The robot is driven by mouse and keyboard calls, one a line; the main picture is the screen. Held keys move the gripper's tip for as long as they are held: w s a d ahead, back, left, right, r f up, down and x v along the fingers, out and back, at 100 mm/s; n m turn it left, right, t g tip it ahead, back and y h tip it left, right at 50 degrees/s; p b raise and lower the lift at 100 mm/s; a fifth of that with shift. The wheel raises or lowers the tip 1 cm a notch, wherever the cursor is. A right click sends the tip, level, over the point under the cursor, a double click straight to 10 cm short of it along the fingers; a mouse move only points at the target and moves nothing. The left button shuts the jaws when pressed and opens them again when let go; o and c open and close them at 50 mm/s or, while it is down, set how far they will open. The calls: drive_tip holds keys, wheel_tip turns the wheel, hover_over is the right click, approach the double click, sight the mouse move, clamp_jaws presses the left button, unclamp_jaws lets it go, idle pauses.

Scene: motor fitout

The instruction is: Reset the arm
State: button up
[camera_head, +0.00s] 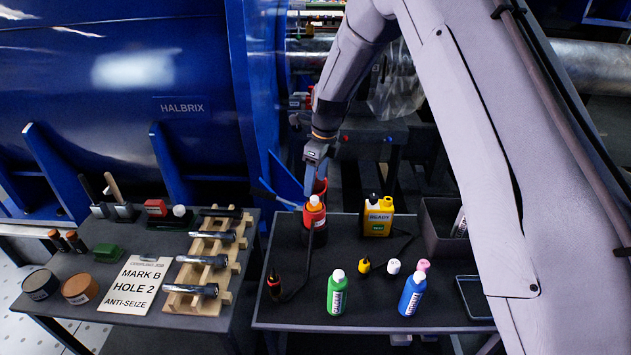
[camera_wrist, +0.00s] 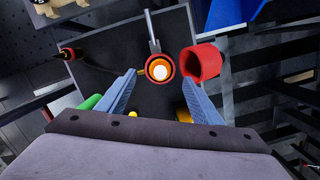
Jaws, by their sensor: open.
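My gripper (camera_head: 309,184) is open and empty above the back left of the right-hand table (camera_head: 290,312). In the wrist view its two blue-grey fingers (camera_wrist: 160,82) are spread apart. In the head view this bottle (camera_head: 314,222) stands upright just below the gripper. A hollow red cylinder (camera_wrist: 203,63) shows beside the right finger in the wrist view. I cannot tell whether it touches the finger.
A yellow jug (camera_head: 378,218), a green bottle (camera_head: 337,295) and a blue bottle (camera_head: 411,296) stand on the same table. A dark bin (camera_head: 440,238) is at its right. The left table holds bolts on a wooden rack (camera_head: 207,262) and a sign (camera_head: 137,284). A blue machine (camera_head: 120,90) rises behind.

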drive_tip(key=s+d+r+n, duration=0.4)
drive_tip(key=s+d+n, duration=0.2)
drive_tip(key=s, duration=0.1)
drive_tip(key=s+d+r+n, duration=0.3)
drive_tip(key=s+d+n, duration=0.3)
drive_tip(key=s+d, duration=0.15)
drive_tip(key=s+d+r+n, duration=0.1)
drive_tip(key=s+d+n, duration=0.2)
drive_tip(key=s, duration=0.6)
drive_tip(key=s+d+n+h, duration=0.1)
drive_tip(key=s+d+n, duration=0.2)
drive_tip(key=s+n, duration=0.5)
drive_tip(key=shift+s+r+h, duration=0.3)
drive_tip(key=shift+s+r, duration=0.05)
drive_tip(key=shift+s, duration=0.15)
drive_tip(key=shift+d, duration=0.1)
